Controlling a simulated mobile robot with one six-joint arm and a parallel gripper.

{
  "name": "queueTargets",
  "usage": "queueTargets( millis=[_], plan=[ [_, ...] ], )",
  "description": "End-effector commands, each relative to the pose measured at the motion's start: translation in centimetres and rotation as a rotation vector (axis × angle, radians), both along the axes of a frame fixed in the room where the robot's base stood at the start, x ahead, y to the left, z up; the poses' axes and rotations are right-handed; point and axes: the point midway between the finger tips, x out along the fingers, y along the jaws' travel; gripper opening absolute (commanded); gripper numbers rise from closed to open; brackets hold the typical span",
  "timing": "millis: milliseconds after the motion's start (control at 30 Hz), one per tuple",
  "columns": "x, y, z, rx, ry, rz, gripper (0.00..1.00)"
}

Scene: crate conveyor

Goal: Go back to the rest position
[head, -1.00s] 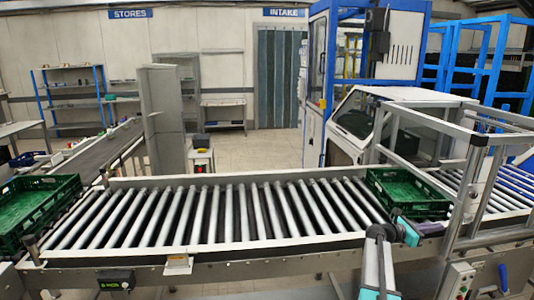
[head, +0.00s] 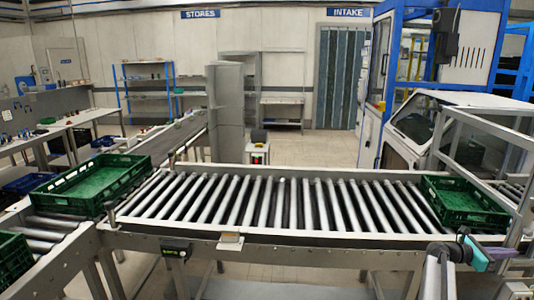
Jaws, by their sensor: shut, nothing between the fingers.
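My arm shows at the lower right, in front of the conveyor's near rail, with my gripper (head: 498,254) at its end, small and pointing right. It holds nothing and is shut; the fingers are hard to make out. A green crate (head: 464,222) sits on the right end of the roller conveyor (head: 300,243), behind my gripper and apart from it as far as I can tell. Another green crate (head: 88,202) sits at the left end, by the corner of the line.
A third green crate (head: 12,258) is cut off at the lower left. A metal frame (head: 472,118) rises over the conveyor on the right. A blue-framed machine (head: 420,60) stands behind it. The middle rollers are empty.

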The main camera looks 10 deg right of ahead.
Motion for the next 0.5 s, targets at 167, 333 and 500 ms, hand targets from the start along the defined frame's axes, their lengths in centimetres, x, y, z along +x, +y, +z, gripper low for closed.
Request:
queueTargets(
  millis=[167, 333, 500],
  plan=[
    [2.1, 1.4, -0.8, 0.003, 0.003, 0.028, 0.00],
    [3.9, 2.9, -2.3, 0.011, 0.013, 0.056, 0.00],
    [6.2, 4.9, -4.6, 0.026, 0.029, 0.092, 0.00]
  ],
)
